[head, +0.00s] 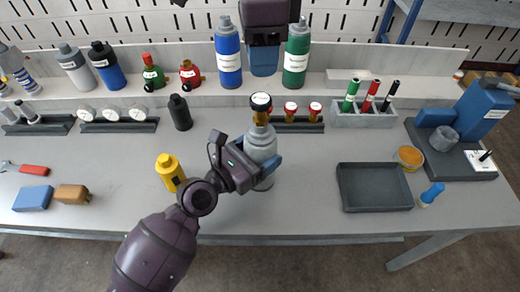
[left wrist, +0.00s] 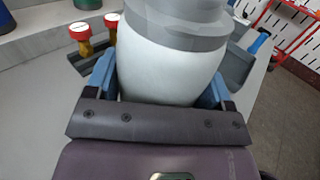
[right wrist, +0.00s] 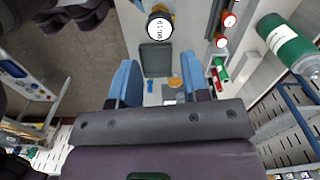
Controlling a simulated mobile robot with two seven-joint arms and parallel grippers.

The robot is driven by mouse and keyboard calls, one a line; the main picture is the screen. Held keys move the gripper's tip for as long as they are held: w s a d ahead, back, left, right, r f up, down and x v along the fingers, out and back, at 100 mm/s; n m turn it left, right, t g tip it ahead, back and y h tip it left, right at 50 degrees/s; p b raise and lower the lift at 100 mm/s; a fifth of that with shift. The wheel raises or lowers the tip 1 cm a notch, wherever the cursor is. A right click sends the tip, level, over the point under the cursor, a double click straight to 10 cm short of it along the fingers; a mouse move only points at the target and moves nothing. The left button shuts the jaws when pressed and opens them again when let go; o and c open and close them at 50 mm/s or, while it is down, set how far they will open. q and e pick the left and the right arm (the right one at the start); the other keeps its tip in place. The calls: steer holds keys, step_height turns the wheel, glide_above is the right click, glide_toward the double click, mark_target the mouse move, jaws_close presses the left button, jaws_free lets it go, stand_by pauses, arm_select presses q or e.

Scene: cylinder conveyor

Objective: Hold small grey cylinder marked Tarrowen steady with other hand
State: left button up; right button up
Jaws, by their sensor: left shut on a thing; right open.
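A grey cylinder (head: 261,146) stands near the middle of the table, topped by a brass fitting with a black-rimmed gauge (head: 261,101). No name label on it is readable. My left gripper (head: 259,160) is shut around its body. In the left wrist view the pale body of the cylinder (left wrist: 170,70) fills the space between the blue fingers. My right gripper (head: 264,66) is open and empty, fingers down, behind and above the cylinder. In the right wrist view the gauge (right wrist: 160,27) appears beyond the open fingers, apart from them.
A blue cylinder (head: 228,57) and a green cylinder (head: 296,57) stand on the back shelf either side of my right gripper. Red-topped gauges (head: 290,109) sit in a rack close behind. A yellow bottle (head: 170,172) stands left; an empty dark tray (head: 373,186) lies right.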

mark_target(261, 98)
steer(key=o, duration=0.3)
steer(key=shift+f, duration=0.15)
steer(key=shift+o, duration=1)
steer(key=shift+s+f, duration=0.15)
steer(key=shift+f, duration=0.2)
steer(key=shift+s+a+f+g, duration=0.15)
steer(key=shift+a+f+g, duration=0.05)
steer(key=shift+f+g, duration=0.1)
steer(key=shift+s+a+y, duration=0.1)
steer(key=shift+a+y, duration=0.15)
steer(key=shift+y, duration=0.05)
steer(key=shift+a+r, duration=0.1)
steer(key=shift+w+d+r, duration=0.2)
steer(key=shift+w+r, duration=0.05)
steer(key=shift+r, duration=0.5)
steer(key=shift+w+d+r, duration=0.1)
steer(key=shift+d+r, duration=0.05)
steer(key=shift+d, duration=0.1)
steer(key=shift+d+f+m, duration=0.1)
steer(key=shift+f+m, duration=0.2)
steer(key=shift+f, duration=0.2)
step_height(261, 98, down, 11)
